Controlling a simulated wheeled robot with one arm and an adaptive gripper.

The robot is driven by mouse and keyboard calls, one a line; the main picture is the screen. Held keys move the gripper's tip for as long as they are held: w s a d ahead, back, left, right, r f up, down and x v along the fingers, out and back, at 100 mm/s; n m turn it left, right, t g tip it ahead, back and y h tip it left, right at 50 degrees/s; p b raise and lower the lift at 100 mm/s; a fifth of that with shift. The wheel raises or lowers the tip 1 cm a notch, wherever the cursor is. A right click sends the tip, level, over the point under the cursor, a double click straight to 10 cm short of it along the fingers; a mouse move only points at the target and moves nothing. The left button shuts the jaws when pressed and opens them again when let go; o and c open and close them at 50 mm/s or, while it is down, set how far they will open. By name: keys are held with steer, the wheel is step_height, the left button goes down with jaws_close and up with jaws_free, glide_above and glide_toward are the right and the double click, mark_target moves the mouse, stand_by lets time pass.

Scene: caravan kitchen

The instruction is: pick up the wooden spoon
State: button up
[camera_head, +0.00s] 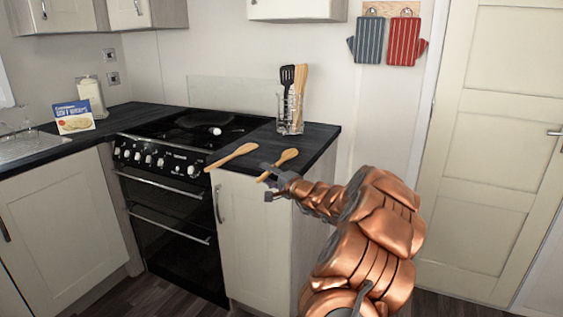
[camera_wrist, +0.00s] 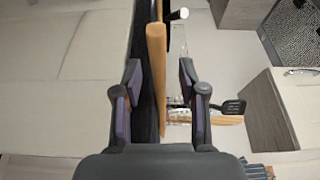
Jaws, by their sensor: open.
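A wooden spoon (camera_head: 287,156) with a rounded head lies on the dark worktop, its handle pointing to the front edge. Another light wooden utensil (camera_head: 232,156) lies to its left, near the hob. My gripper (camera_head: 268,182) is at the front edge of the worktop, by the handle end of the right-hand spoon. In the wrist view, my gripper (camera_wrist: 160,74) is open, with a wooden handle (camera_wrist: 156,75) between the two fingers. There is a visible gap to the right finger; contact on the left cannot be told. The spoon's head is not clear in this view.
A clear holder (camera_head: 290,124) with a black spatula (camera_head: 287,75) and wooden utensils stands behind the spoon. The black hob and oven (camera_head: 185,140) are to the left. A blue-and-white box (camera_head: 73,117) stands farther left. The cabinet front (camera_head: 255,235) is below the gripper.

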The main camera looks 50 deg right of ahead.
jaws_close()
stand_by(0.3)
stand_by(0.3)
steer(key=shift+r, duration=0.55)
step_height(320, 180, up, 3)
steer(key=shift+s+f, duration=0.1)
steer(key=s+a+b, duration=0.1)
steer(key=s+a, duration=0.2)
steer(key=s, duration=0.4)
steer(key=s+a+r, duration=0.1)
steer(key=s+a, duration=0.2)
steer(key=s, duration=0.4)
steer(key=shift+s+b, duration=0.35)
